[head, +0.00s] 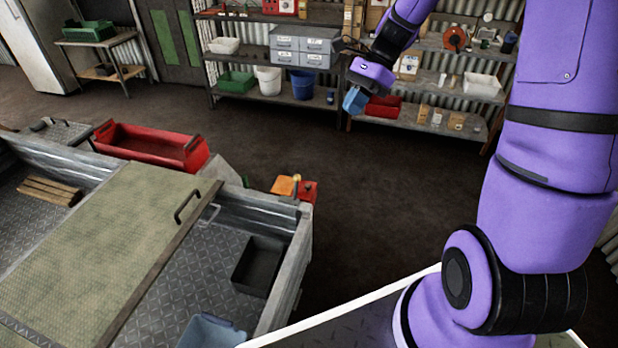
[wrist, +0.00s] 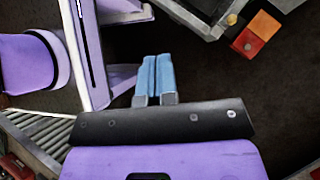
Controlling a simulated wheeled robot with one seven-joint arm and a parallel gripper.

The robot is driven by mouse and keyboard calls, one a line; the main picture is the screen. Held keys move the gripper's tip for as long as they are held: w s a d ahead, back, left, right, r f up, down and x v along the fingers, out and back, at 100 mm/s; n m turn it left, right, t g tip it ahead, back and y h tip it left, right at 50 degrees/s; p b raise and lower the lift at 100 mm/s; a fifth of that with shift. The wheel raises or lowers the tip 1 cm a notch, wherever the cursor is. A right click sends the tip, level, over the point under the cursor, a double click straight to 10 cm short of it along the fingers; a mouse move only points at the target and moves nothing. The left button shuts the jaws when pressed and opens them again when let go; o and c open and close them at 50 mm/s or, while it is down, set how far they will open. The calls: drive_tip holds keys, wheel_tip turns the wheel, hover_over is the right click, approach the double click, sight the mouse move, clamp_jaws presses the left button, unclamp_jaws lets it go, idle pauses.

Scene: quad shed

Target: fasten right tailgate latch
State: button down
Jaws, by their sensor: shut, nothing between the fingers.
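In the head view the trailer's grey end panel (head: 290,268) runs down the right side of its bed and looks upright. At its far corner are an orange block (head: 285,185), a red block (head: 305,191) and a small yellow knob (head: 297,178). The wrist view shows the same orange block (wrist: 265,25), red block (wrist: 247,43) and knob (wrist: 232,19) at upper right. I cannot tell which part is the latch. My gripper (head: 355,100) is raised over the floor, apart from the trailer. Its blue fingers (wrist: 154,78) are together and empty.
A ribbed cover (head: 100,235) with a handle lies over the bed. A dark tray (head: 258,266) and a blue bin (head: 210,332) sit by the end panel. A red crate (head: 150,145) stands beyond. Shelves (head: 435,125) line the back; floor between is clear.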

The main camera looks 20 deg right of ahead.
drive_tip(key=w+d+f+m+t+y, duration=0.2)
drive_tip(key=f+m+y, duration=0.1)
drive_tip(key=f+m, duration=0.4)
drive_tip(key=w+d+f+m+t+y, duration=0.2)
drive_tip(key=f+m, duration=0.5)
drive_tip(key=f, duration=0.6)
drive_tip(key=w+d+f+m+t+y, duration=0.3)
drive_tip(key=f+m, duration=0.4)
drive_tip(key=f, duration=0.3)
drive_tip(key=shift+w+d+f+m+y, duration=0.35)
drive_tip(key=shift+w+y, duration=0.4)
drive_tip(key=shift+y, duration=0.25)
approach(296, 188)
drive_tip(key=w+a+r, duration=0.2)
drive_tip(key=a+r, duration=0.1)
drive_tip(key=a, duration=0.2)
drive_tip(key=shift+a+r, duration=0.2)
drive_tip(key=shift+r, duration=0.2)
drive_tip(key=shift+w, duration=0.1)
